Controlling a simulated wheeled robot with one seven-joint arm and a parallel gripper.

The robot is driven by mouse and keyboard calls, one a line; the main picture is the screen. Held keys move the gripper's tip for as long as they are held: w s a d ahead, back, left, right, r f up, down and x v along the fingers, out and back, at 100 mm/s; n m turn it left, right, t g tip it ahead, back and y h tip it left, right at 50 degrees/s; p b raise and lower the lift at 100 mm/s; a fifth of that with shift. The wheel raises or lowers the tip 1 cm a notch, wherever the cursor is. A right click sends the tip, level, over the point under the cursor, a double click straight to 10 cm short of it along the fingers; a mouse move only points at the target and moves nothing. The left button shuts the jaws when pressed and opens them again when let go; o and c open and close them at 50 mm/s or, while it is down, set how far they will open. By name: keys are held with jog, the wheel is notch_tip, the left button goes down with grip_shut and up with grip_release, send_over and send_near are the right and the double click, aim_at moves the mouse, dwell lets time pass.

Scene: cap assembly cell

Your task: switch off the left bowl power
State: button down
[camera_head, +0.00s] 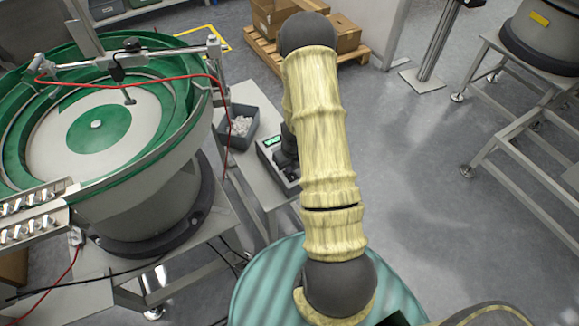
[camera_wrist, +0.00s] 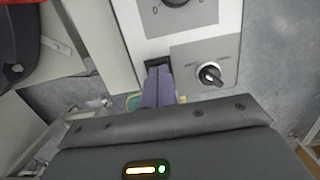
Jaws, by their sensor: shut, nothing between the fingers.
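The left bowl feeder (camera_head: 95,125), green and white, stands at the left in the head view. Its grey control box (camera_head: 268,147) with a small green display sits on a bench to the bowl's right, partly hidden by my arm. In the wrist view, the box's panel (camera_wrist: 215,50) fills the top middle. A black switch (camera_wrist: 158,62) shows at its lower left, and a rotary knob (camera_wrist: 210,73) to the right. My gripper (camera_wrist: 157,72) is shut and empty, its tips right over the switch's lower part. I cannot tell whether they touch it.
A dark bin of white parts (camera_head: 238,128) stands behind the control box. A round teal-topped surface (camera_head: 262,295) lies in front. A pallet with boxes (camera_head: 345,38) is at the back. Open floor (camera_head: 430,190) lies to the right, beside a metal stand (camera_head: 490,140).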

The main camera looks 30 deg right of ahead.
jog(key=shift+w+f, duration=0.15)
jog(key=shift+s, duration=0.25)
jog(key=shift+s+d+f+b, duration=0.1)
jog(key=shift+b, duration=0.25)
jog(key=shift+s+r+b, duration=0.2)
jog(key=shift+s+b, duration=0.4)
jog(key=shift+b, duration=0.15)
jog(key=shift+w+r, duration=0.1)
